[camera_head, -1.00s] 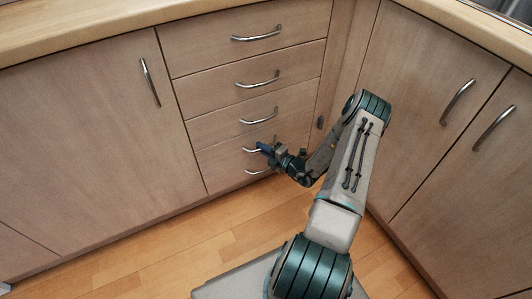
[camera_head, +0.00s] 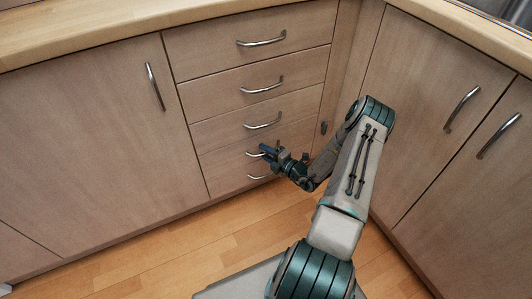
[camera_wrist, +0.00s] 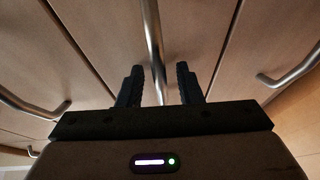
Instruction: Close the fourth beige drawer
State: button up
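The fourth beige drawer (camera_head: 232,161) is near the bottom of the stack of wooden drawers. It looks about flush with its neighbours, but my gripper covers part of it and a small gap cannot be ruled out. Its metal bar handle (camera_head: 253,154) shows just left of my gripper (camera_head: 264,149). In the wrist view this handle (camera_wrist: 153,40) runs between the two dark fingers of my gripper (camera_wrist: 160,80). The fingers are apart, with space on both sides of the bar. I cannot tell whether they touch the drawer front.
Three drawers sit above, with the third drawer's handle (camera_head: 263,121) close over my gripper. The bottom drawer's handle (camera_head: 258,177) is just below. A cabinet door (camera_head: 90,130) is at left and cabinets (camera_head: 440,90) stand at right. Wooden floor (camera_head: 190,245) is clear in front.

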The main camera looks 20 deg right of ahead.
jog(key=f+p+v, duration=0.1)
jog(key=p+v, duration=0.2)
jog(key=v, duration=1)
jog(key=shift+s+r+p, duration=0.3)
jog(key=shift+s+r, duration=0.1)
jog(key=shift+r, duration=0.05)
jog(key=shift+d+r, duration=0.1)
jog(key=shift+d, duration=0.05)
